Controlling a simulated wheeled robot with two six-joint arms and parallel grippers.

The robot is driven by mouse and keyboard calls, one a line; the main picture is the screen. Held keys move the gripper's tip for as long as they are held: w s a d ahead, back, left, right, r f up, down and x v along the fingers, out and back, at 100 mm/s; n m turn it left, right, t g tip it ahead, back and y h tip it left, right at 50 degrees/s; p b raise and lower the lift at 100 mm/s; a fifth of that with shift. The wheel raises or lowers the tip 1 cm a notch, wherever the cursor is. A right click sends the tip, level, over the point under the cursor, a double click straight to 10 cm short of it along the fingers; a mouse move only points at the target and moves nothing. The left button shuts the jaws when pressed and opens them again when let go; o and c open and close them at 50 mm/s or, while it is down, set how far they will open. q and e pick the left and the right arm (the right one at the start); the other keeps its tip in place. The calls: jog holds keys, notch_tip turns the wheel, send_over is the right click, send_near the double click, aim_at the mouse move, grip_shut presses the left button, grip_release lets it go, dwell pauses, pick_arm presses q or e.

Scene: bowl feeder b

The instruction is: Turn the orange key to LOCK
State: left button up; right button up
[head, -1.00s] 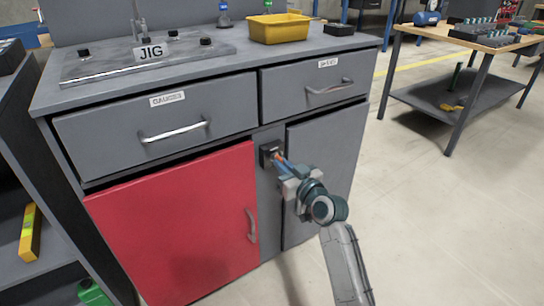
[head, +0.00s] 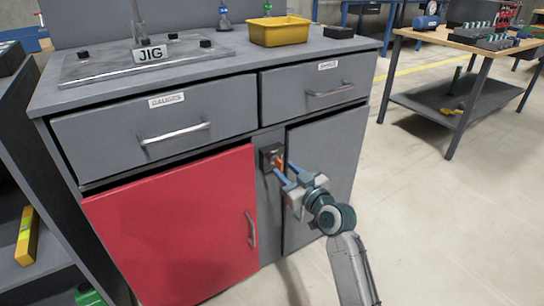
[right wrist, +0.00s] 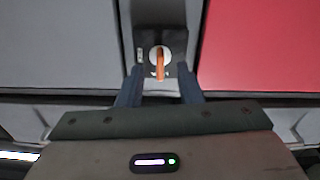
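The orange key (head: 279,166) sits in a dark switch plate (head: 267,154) on the post between the red door and the grey door. In the right wrist view the key (right wrist: 160,64) stands upright in the picture on a round pale face. The markings on the plate (right wrist: 140,54) are too small to read. My right gripper (head: 284,173) is open at the plate. In the right wrist view its two blue fingers (right wrist: 160,72) are apart, one on each side of the key, with gaps between. My left gripper is not in view.
The red door (head: 175,230) is left of the plate and the grey door (head: 325,180) right of it, with a drawer handle (head: 175,133) above. The bench top holds a jig plate (head: 145,60) and a yellow bin (head: 279,30). Open floor lies to the right.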

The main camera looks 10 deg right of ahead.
jog(key=shift+p+v, duration=0.4)
jog(key=shift+v, duration=2.05)
